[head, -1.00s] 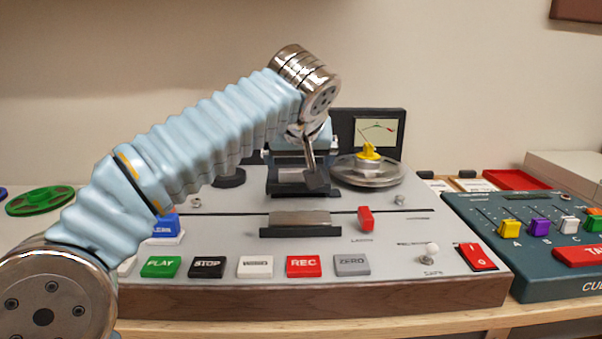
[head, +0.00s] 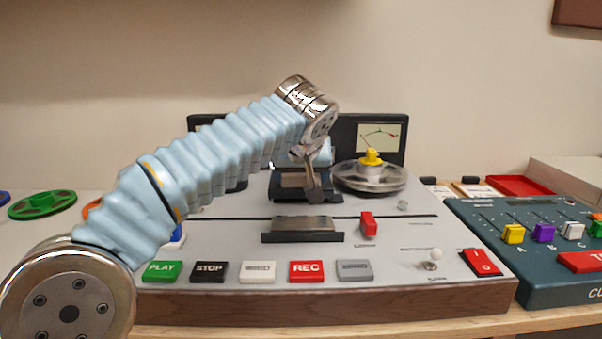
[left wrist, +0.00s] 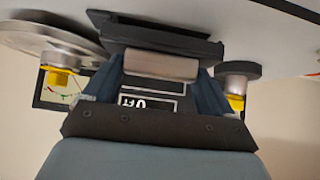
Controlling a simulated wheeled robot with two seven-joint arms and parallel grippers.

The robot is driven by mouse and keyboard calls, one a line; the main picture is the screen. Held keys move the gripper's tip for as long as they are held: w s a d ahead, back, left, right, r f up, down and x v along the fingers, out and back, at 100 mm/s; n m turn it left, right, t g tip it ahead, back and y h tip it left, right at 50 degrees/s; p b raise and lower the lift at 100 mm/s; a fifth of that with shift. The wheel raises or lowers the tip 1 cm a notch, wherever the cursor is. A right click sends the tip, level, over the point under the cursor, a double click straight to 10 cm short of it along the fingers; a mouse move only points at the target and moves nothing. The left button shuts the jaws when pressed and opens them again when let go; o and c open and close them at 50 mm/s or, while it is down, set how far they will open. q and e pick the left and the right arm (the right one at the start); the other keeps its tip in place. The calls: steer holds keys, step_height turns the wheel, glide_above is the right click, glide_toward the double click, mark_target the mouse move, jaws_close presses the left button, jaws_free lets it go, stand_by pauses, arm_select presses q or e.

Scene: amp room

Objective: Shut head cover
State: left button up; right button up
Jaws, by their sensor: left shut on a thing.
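The head cover (head: 291,181) is the dark piece with a pale metal band, at the middle back of the tape machine's grey deck (head: 220,228). My left gripper (head: 312,176) reaches down onto it from behind the bellows arm. In the left wrist view, which is upside down, a metal bar (left wrist: 160,66) of the cover lies between the two dark blue fingers, beside a dark base. The gripper is shut on it. My arm and gripper hide part of the cover, so its exact tilt is unclear. My right gripper is out of view.
A reel with a yellow hub (head: 372,172) stands close right of the cover, before a meter (head: 380,137). A raised dark-edged block (head: 302,228) and a red lever (head: 368,223) are in front. A teal console (head: 480,225) stands at right.

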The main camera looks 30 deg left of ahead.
arm_select(q)
steer(key=shift+c, duration=1.1)
steer(key=s+d+b, duration=0.1)
steer(key=s+d, duration=0.1)
steer(key=s, duration=0.1)
steer(key=s+d+b, duration=0.1)
steer(key=s+d, duration=0.1)
steer(key=s, duration=0.2)
steer(key=s+d+b, duration=0.1)
steer(key=s+d, duration=0.1)
steer(key=s, duration=0.1)
steer(key=shift+s+d, duration=0.2)
steer(key=shift+d, duration=0.05)
steer(key=shift+f, duration=0.1)
steer(key=o, duration=1.3)
steer(key=shift+s, duration=0.1)
steer(key=p+v, duration=0.3)
steer(key=v, duration=1.1)
